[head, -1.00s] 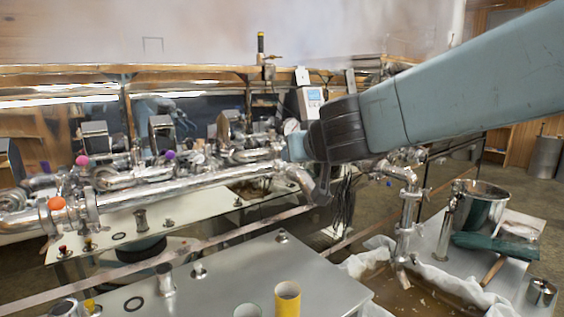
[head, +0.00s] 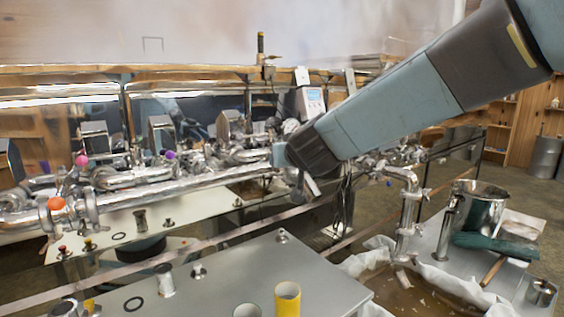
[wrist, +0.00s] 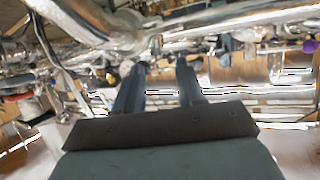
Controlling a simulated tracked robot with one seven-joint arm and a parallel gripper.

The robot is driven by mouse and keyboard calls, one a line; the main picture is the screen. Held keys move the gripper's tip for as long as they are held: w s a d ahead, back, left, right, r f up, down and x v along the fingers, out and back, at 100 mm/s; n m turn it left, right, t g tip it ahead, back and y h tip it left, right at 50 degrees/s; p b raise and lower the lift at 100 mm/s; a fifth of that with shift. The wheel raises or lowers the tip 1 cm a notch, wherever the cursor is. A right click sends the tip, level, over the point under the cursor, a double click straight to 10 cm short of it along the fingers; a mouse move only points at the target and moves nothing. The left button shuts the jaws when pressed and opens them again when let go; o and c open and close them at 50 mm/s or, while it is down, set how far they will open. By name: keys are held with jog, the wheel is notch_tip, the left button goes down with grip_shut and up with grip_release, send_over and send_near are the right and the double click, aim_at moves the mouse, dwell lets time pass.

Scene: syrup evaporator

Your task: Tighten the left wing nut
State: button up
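The long steel pipe (head: 170,193) runs across the left half of the head view, with clamped joints such as the one (head: 90,206) near its left end. I cannot make out the left wing nut for certain; the fittings are small and blurred. My gripper (wrist: 160,66) shows in the wrist view with its two fingers apart and nothing visible between them. The fingertips point toward a steel pipe (wrist: 240,31) and a joint. Whether they touch anything is unclear. In the head view my arm's end is at the pipe's right end, and my wrist mostly hides the fingers.
An orange knob (head: 56,204) and a pink knob (head: 82,160) sit at the left. A yellow cup (head: 287,301) stands on the front metal table (head: 215,277).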

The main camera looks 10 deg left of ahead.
jog(key=shift+x, duration=1.8)
jog(key=shift+c, duration=0.4)
grip_shut()
